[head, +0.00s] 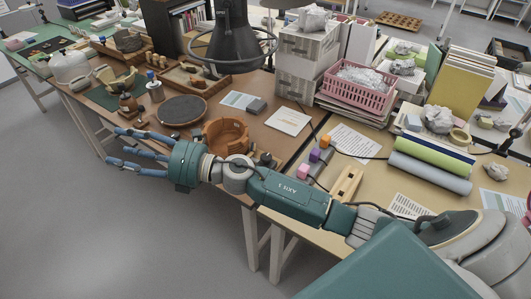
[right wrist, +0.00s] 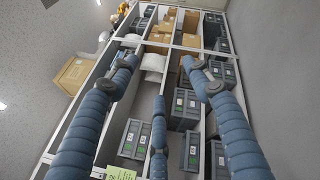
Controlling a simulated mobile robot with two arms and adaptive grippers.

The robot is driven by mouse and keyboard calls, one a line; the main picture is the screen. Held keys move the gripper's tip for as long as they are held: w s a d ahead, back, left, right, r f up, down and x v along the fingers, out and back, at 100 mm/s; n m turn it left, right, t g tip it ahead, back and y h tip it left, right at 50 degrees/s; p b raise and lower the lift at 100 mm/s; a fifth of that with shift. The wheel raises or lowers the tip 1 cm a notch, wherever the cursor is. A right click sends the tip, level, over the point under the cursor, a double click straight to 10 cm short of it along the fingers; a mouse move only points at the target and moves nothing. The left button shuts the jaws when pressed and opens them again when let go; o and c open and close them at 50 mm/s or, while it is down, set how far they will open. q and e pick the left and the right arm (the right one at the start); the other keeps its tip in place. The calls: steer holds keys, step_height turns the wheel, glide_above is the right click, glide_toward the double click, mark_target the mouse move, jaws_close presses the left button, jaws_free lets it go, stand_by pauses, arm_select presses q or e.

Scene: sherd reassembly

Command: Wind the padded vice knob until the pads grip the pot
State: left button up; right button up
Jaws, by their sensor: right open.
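An orange-brown pot (head: 229,134) with a broken-looking rim sits on the brown bench just behind my right forearm in the head view. A small dark knob-like part (head: 266,158) shows to its right, partly behind my arm; I cannot tell whether it is the vice knob. The padded vice is not clearly seen, and whether pads touch the pot cannot be told. My right gripper (head: 124,148) is open and empty, its blue fingers spread out over the floor left of the pot, beyond the bench's front edge. In the right wrist view the fingers (right wrist: 160,78) are apart with nothing between them. My left gripper is out of view.
A round dark turntable (head: 182,110) lies left of the pot. A black lamp (head: 232,40) with a ring hangs over the bench. A pink basket (head: 355,91), white boxes and rolls (head: 430,172) crowd the right. Floor at the left front is clear. Shelves with grey bins (right wrist: 184,110) fill the wrist view.

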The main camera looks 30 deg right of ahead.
step_height(320, 180, down, 2)
steer(key=a+n+g, duration=0.2)
steer(key=n+g, duration=0.3)
steer(key=n, duration=0.2)
steer(key=n+g+h, duration=0.8)
steer(key=n+h, duration=0.1)
steer(key=h, duration=0.6)
glide_above(267, 156)
step_height(267, 156, down, 8)
step_height(267, 156, down, 10)
steer(key=shift+f+p, duration=0.1)
steer(key=shift+p, duration=1)
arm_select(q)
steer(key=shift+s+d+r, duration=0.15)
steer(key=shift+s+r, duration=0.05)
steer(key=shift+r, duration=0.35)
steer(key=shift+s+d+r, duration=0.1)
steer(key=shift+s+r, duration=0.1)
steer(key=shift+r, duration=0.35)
arm_select(e)
steer(key=shift+c, duration=0.3)
